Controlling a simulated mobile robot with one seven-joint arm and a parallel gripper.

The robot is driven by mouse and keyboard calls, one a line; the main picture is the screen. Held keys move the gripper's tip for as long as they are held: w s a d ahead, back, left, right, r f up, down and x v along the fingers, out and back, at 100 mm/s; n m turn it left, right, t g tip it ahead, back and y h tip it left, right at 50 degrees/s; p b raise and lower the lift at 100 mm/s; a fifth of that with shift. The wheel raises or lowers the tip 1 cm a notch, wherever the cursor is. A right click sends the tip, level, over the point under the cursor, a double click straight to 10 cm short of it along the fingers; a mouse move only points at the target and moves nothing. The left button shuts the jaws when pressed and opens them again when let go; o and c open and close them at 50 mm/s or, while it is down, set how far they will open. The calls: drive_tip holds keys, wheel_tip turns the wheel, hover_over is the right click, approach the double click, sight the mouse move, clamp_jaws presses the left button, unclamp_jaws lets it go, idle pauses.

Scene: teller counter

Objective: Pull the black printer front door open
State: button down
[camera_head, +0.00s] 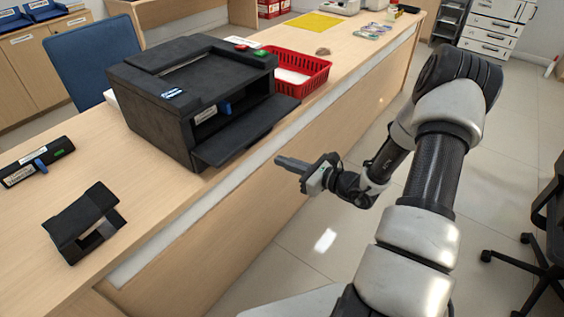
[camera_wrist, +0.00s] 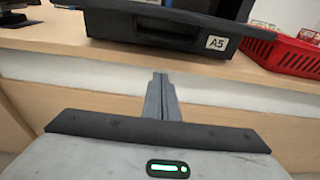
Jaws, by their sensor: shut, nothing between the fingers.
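The black printer (camera_head: 165,115) stands on the wooden counter. Its front door (camera_head: 245,131) is folded down and juts out toward the counter's front edge, with the dark opening showing behind it. In the wrist view the printer's lower front (camera_wrist: 170,38) with an A5 label is at the top, and the door shows as a thin dark slab (camera_wrist: 205,15) above it. My gripper (camera_head: 279,161) is shut and empty. It is in front of the counter edge, right of and lower than the door in the head view, apart from it. The shut fingers (camera_wrist: 161,78) point toward the printer.
A red basket (camera_head: 303,69) holding white paper is beside the printer. A small black stand (camera_head: 82,222) and a labelled black device (camera_head: 38,163) are on the near left counter. A blue chair (camera_head: 97,62) is behind. Floor before the counter is clear; a black chair (camera_head: 540,235) is right.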

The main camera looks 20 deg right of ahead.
sight(253, 131)
drive_tip(key=b+x, duration=0.1)
drive_tip(key=x, duration=0.6)
drive_tip(key=shift+w+a+f+b, duration=0.15)
drive_tip(key=shift+w+a+b, duration=0.05)
drive_tip(key=shift+a+b, duration=0.1)
drive_tip(key=shift+s+d+r, duration=0.1)
drive_tip(key=shift+d+r, duration=0.05)
drive_tip(key=shift+r, duration=2)
